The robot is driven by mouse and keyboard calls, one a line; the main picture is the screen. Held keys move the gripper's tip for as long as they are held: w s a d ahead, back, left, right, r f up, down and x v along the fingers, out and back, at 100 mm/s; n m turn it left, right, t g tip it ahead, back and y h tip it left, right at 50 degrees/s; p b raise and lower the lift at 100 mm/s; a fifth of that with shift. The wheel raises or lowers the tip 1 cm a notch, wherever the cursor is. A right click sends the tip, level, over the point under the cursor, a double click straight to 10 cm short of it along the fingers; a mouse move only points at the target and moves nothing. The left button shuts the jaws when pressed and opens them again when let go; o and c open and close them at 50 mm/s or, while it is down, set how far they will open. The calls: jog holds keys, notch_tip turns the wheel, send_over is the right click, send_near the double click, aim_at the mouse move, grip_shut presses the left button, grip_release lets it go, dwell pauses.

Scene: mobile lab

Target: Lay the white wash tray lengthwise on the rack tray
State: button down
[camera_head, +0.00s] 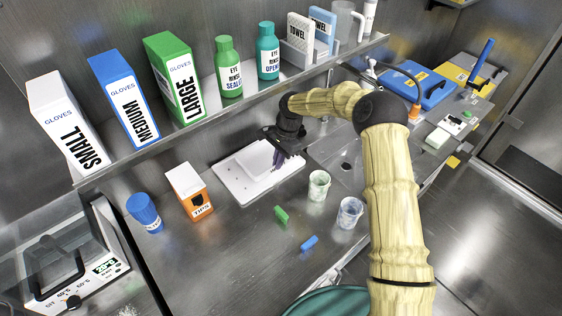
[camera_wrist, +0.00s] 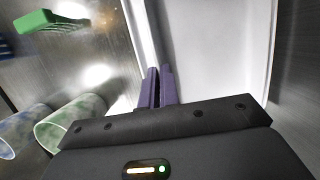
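The white wash tray (camera_head: 257,160) is a shallow white tray over the larger flat white rack tray (camera_head: 232,187), at the back of the bench in the head view. In the wrist view the wash tray (camera_wrist: 215,45) fills the upper right, with its pale inside facing me. My gripper (camera_head: 279,160) is at the wash tray's right side. Its purple fingers (camera_wrist: 160,86) are close together on the tray's side wall. I cannot tell whether the wash tray rests fully on the rack tray; the arm's end hides part of it.
A shelf (camera_head: 235,112) with glove boxes and bottles overhangs behind.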

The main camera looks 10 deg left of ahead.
jog(key=shift+w+a+f, duration=0.1)
jog(key=shift+f, duration=0.45)
jog(key=shift+f, duration=0.15)
jog(key=c, duration=1.6)
grip_release()
jog(key=shift+c, duration=0.2)
jog(key=shift+w+r, duration=0.2)
jog(key=shift+r, duration=0.5)
jog(key=w+d+b, duration=0.1)
jog(key=w+d, duration=0.3)
jog(key=w+d+b, duration=0.1)
jog(key=w+d, duration=0.3)
jog(key=shift+w+d, duration=0.15)
jog(key=shift+w, duration=0.2)
